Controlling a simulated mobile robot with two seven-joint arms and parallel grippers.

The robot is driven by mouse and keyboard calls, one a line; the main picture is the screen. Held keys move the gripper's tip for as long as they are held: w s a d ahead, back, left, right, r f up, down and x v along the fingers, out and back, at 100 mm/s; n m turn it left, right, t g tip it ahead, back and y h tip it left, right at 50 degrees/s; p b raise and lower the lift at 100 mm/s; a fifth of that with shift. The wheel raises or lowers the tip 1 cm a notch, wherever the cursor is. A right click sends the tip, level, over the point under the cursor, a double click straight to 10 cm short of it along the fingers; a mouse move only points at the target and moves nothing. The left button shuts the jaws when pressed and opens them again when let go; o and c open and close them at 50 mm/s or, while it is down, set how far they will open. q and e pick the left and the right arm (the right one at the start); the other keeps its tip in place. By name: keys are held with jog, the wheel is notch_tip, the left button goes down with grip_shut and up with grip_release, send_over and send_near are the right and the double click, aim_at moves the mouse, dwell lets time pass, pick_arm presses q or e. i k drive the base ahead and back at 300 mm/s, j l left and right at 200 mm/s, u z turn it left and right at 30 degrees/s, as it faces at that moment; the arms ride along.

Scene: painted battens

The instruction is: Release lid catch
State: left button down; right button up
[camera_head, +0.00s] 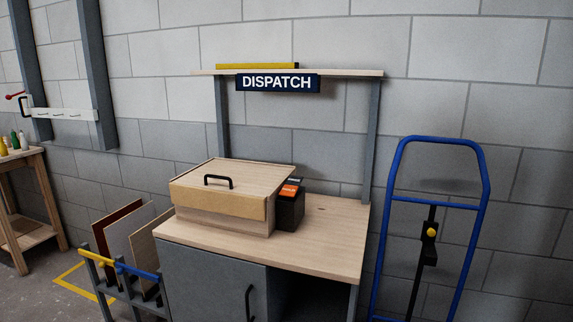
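A wooden box (222,222) sits on the left part of the dispatch bench. Its wooden lid (250,176) is down, with a black handle (218,181) on top. A tan band (217,201) runs along the front below the lid's edge. I cannot make out a catch on the box in this view. Neither of my grippers shows.
The bench (325,235) has clear top to the right of the box. A DISPATCH sign (277,83) hangs above. A blue hand truck (481,220) stands right; a panel rack (125,271) stands left.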

aim_at(291, 186)
jog(key=i+z, duration=0.45)
jog(key=i+j+z, duration=0.4)
jog(key=i, duration=0.25)
